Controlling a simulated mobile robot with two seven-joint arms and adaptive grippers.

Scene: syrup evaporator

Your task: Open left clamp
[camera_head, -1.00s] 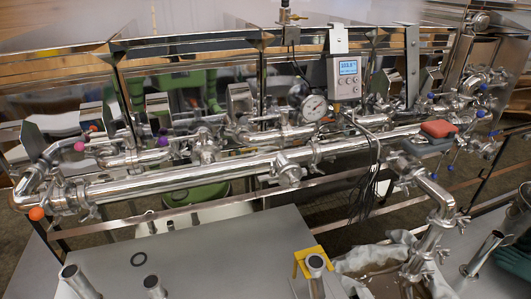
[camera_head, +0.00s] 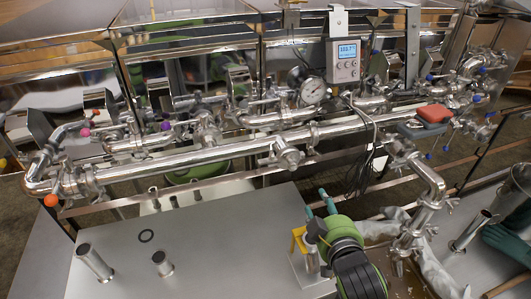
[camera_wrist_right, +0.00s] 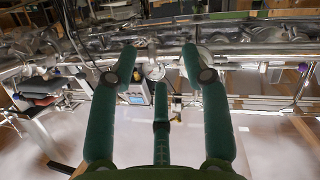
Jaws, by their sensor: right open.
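The long steel pipe (camera_head: 215,154) runs across the front of the evaporator. A clamp (camera_head: 72,182) joins its left end near an orange ball (camera_head: 51,200). Another clamp (camera_head: 314,133) sits on the pipe right of centre. At this distance I cannot tell whether either clamp is open or shut. My right gripper (camera_head: 318,203), green with teal fingers, is below and in front of the pipe's right half, apart from it. In the right wrist view its fingers (camera_wrist_right: 160,62) are spread and empty, with pipes beyond them. My left gripper is not in view.
A yellow bracket (camera_head: 298,240) stands beside my right gripper. A digital display (camera_head: 344,61) and hanging cables (camera_head: 366,165) are near the pipe. The table's middle is mostly clear.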

